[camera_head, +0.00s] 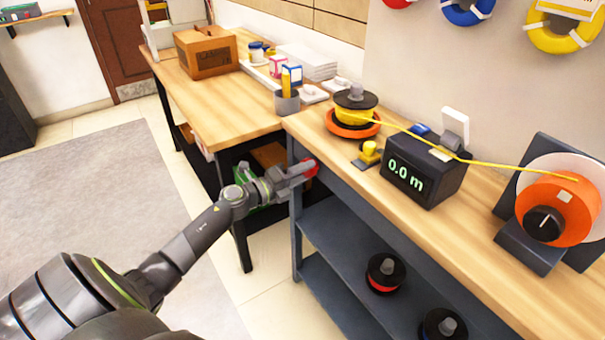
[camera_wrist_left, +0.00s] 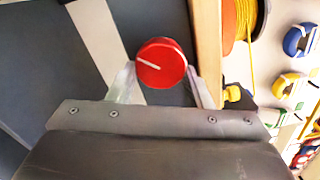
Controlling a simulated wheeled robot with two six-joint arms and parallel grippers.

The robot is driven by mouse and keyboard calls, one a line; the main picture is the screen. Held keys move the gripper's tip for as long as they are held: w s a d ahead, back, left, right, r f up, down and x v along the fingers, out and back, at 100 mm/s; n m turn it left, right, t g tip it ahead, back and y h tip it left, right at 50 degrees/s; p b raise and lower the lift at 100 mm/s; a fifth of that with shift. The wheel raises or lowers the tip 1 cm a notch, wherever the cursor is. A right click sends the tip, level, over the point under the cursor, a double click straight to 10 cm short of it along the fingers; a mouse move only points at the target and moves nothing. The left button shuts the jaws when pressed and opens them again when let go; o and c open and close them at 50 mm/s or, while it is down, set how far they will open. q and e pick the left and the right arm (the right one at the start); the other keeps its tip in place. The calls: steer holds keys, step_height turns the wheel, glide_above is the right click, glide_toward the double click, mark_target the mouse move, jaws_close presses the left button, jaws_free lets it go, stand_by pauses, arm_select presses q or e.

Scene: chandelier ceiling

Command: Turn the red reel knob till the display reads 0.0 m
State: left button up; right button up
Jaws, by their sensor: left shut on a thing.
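The red reel knob (camera_head: 311,167) is on the front edge of the workbench, partly hidden by my left gripper (camera_head: 297,173). In the left wrist view the red knob (camera_wrist_left: 161,68) is a round disc with a white line, between the two fingers of my left gripper (camera_wrist_left: 163,80). The gripper is shut on the knob. The black display box (camera_head: 425,170) on the bench reads 0.0 m in green digits (camera_head: 405,174). My right gripper is not in view.
A yellow line (camera_head: 440,150) runs from the yellow spool (camera_head: 355,108) past the display box to the orange reel (camera_head: 560,205) with a black knob. A yellow-topped button (camera_head: 369,151) sits beside the box. Spools (camera_head: 386,272) stand on the lower shelf.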

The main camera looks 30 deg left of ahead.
arm_select(q)
steer(key=shift+f, duration=0.1)
steer(key=o, duration=1)
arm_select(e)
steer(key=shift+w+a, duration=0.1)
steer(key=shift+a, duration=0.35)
arm_select(q)
steer(key=shift+s, duration=0.1)
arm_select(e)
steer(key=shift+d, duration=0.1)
